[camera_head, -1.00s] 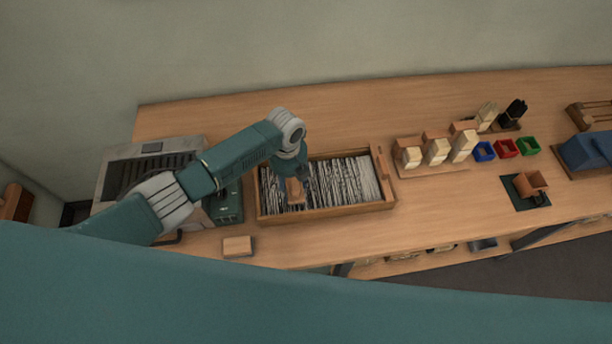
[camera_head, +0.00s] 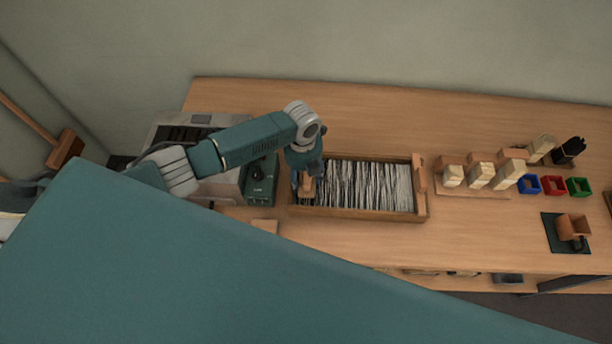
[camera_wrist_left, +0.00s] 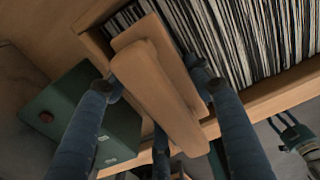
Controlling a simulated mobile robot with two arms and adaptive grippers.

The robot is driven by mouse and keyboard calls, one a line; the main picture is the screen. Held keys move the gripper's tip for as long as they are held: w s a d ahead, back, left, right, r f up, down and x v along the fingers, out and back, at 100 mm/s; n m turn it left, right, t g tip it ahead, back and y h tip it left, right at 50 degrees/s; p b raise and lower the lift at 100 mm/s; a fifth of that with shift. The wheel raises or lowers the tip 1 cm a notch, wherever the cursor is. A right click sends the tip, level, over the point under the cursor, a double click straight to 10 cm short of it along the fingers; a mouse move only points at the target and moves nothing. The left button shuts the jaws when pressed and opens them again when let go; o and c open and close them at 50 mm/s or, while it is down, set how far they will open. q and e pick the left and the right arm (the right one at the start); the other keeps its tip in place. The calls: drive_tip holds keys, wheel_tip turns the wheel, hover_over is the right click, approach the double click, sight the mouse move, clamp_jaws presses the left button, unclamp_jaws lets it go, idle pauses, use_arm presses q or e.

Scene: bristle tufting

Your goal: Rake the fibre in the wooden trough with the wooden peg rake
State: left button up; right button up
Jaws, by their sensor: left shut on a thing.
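The wooden trough (camera_head: 360,214) lies on the bench, filled with black and white fibre (camera_head: 365,186) in upright strands. My left gripper (camera_head: 308,186) is at the trough's left end, shut on the wooden peg rake (camera_head: 309,188). In the left wrist view the rake (camera_wrist_left: 160,92) sits between the two blue fingers of the left gripper (camera_wrist_left: 152,84), beside the fibre (camera_wrist_left: 235,40) and over the trough wall (camera_wrist_left: 262,104). The rake's pegs are hidden, so I cannot tell whether they touch the fibre.
A grey and green machine (camera_head: 262,180) stands close left of the trough. The bench behind the trough (camera_head: 370,115) is clear.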

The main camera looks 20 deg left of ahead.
use_arm(q)
drive_tip(key=shift+a+f, duration=0.1)
drive_tip(key=shift+a, duration=0.6)
drive_tip(key=shift+d, duration=0.1)
drive_tip(key=shift+d+b, duration=0.3)
drive_tip(key=shift+d, duration=0.15)
drive_tip(key=shift+w+d, duration=0.15)
drive_tip(key=shift+d, duration=0.25)
drive_tip(key=shift+d, duration=0.15)
drive_tip(key=shift+s+a, duration=0.2)
drive_tip(key=shift+a, duration=0.45)
